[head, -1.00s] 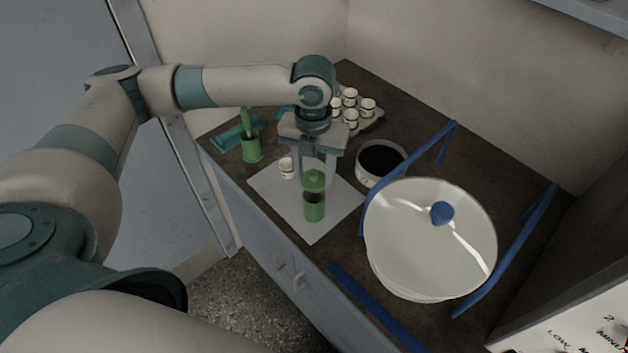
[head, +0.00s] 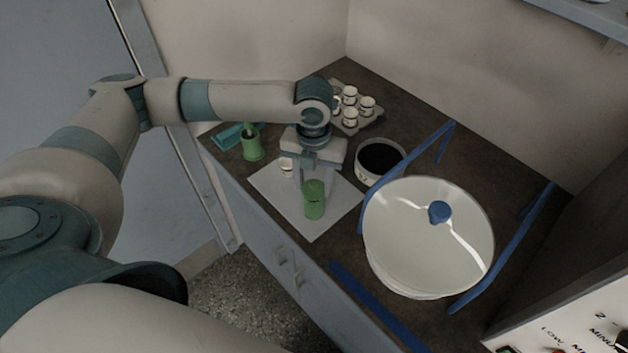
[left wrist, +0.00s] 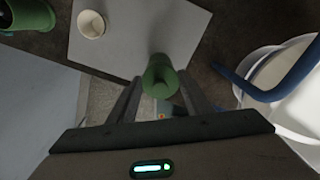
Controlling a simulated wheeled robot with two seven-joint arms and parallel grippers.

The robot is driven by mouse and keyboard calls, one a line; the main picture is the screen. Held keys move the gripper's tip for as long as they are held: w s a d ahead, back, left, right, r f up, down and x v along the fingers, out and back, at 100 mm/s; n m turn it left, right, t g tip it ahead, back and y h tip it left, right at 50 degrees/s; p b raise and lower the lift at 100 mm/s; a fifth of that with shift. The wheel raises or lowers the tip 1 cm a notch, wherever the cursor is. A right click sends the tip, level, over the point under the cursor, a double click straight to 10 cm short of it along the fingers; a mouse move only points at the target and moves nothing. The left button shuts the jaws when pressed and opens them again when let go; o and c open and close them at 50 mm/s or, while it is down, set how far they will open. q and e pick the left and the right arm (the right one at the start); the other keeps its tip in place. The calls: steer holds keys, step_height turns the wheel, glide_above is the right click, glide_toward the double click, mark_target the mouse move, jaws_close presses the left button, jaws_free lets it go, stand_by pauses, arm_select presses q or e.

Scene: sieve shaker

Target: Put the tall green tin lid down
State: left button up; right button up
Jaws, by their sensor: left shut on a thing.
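The tall green tin (head: 314,207) stands upright on a pale mat (head: 275,190). My left gripper (head: 314,182) points down over it, shut on the green lid (head: 314,185). The lid sits at the tin's mouth, with no dark gap showing between them. I cannot tell whether it is fully seated. In the left wrist view the green lid (left wrist: 158,75) shows between the fingertips. My right gripper is not in view.
A small white cup (head: 286,168) stands on the mat beside the tin. A green pot (head: 252,150) is to the left. A dark-filled bowl (head: 382,160) and a large white lidded vessel (head: 425,250) with blue bars are to the right. A tray of cups (head: 365,122) is behind.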

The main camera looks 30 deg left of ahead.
mark_target(314, 181)
arm_select(q)
steer(key=shift+f, duration=0.55)
steer(key=o, duration=1.1)
step_height(314, 181, up, 12)
steer(key=b, duration=0.2)
steer(key=shift+f+b, duration=0.25)
steer(key=shift+b, duration=0.15)
steer(key=shift+r, duration=0.85)
